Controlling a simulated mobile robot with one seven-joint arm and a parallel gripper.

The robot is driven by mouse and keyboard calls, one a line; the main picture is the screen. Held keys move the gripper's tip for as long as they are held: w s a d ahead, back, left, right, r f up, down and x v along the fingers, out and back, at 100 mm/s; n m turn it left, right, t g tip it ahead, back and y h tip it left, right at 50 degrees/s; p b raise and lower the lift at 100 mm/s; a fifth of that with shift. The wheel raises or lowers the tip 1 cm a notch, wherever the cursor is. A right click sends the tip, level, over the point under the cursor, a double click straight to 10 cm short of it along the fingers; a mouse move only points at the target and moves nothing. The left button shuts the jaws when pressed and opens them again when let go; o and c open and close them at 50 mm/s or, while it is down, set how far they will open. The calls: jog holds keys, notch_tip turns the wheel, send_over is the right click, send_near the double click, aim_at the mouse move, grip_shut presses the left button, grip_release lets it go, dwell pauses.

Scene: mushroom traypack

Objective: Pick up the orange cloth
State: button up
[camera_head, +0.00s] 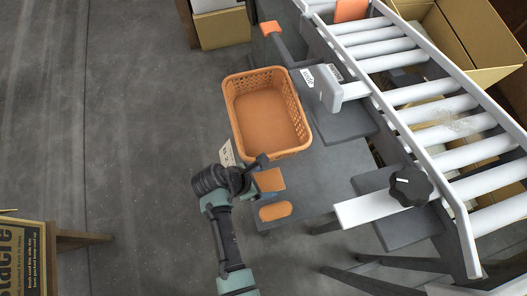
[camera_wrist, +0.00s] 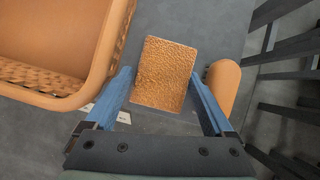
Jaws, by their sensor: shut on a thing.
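The orange cloth (camera_wrist: 163,72) is a textured, folded-looking rectangle between the two blue fingers of my gripper (camera_wrist: 161,82) in the wrist view. The fingers stand wide apart, shut on its left and right sides. In the head view, the cloth (camera_head: 270,180) shows as a small orange square beside my gripper (camera_head: 259,174), over the grey table near the basket's front edge. I cannot tell whether it is lifted clear of the surface.
An orange basket (camera_head: 229,108), seemingly empty, stands just beyond my gripper; its rim (camera_wrist: 112,40) is close by my left finger. A rounded orange item (camera_head: 275,211) lies nearer; it also shows right of my fingers (camera_wrist: 222,86). A roller conveyor (camera_head: 424,160) runs along the right.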

aim_at(263, 182)
notch_tip(263, 182, up, 16)
jog(key=p, duration=0.6)
jog(key=shift+f, duration=0.25)
